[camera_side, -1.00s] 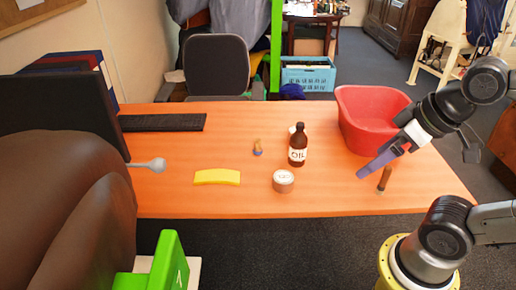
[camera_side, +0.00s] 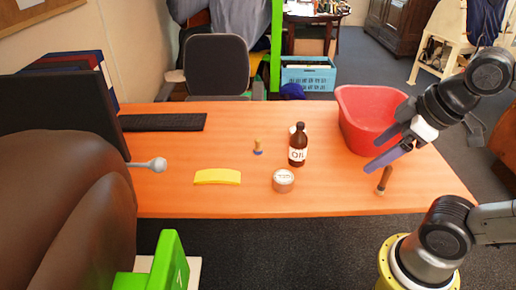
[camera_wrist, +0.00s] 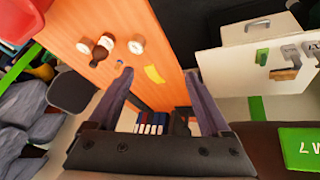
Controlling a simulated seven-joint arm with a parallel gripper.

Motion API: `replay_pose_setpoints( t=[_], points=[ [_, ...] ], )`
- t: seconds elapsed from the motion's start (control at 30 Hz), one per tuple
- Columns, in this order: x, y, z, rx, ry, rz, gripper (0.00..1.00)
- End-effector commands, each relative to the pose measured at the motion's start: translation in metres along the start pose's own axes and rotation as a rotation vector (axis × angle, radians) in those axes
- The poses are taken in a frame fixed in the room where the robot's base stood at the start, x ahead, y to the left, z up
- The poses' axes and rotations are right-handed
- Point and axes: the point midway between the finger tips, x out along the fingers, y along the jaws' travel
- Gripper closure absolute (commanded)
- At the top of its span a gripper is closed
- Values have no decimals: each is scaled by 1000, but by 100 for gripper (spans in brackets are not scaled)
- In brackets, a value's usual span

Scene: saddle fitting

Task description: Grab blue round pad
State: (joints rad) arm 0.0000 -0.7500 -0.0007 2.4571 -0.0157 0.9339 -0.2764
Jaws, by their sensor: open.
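The blue round pad (camera_side: 258,153) is small and sits on the orange table, with a short wooden handle standing up from it. It lies left of the oil bottle. In the wrist view the pad (camera_wrist: 119,65) is tiny, close to the tip of the left finger in the picture. My gripper (camera_side: 378,152) is open and empty, above the right part of the table in front of the red tub, well to the right of the pad. Its two fingers (camera_wrist: 158,78) stand wide apart in the wrist view.
A dark oil bottle (camera_side: 298,150), a round tin (camera_side: 283,182) and a yellow curved piece (camera_side: 217,177) stand near the pad. A red tub (camera_side: 365,120) and a dark-handled tool (camera_side: 384,178) are near my gripper. A brown saddle (camera_side: 65,210) fills the left.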

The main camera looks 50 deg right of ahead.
Motion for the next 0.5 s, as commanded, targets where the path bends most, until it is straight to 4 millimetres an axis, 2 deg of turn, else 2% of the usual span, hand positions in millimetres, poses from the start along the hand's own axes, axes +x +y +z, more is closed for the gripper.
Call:
replay_pose_setpoints(
  t=[0.1, 0.3, 0.5],
  points=[
    [-19, 12, -28, -176, 31, 31, 18],
    [-40, 40, -89, -483, 18, 75, 18],
    [-39, 73, -160, -776, -39, 98, 18]
  ],
)
